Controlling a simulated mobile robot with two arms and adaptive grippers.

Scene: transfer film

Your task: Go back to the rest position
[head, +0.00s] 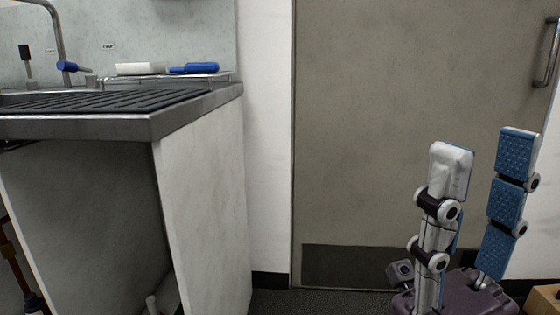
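My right gripper (483,162) stands at the lower right of the head view, with its fingers pointing up. One finger is seen from its white back and the other shows its blue textured pad. The two fingers are wide apart and nothing is between them. It is in front of the grey door (380,130), clear of the counter. My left gripper is not in view.
A sink counter (190,112) with a black ribbed mat (90,101) fills the left. A white block (140,69) and a blue-handled item (200,68) lie at its back. A cardboard box (543,301) sits at the lower right. The floor before the door looks clear.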

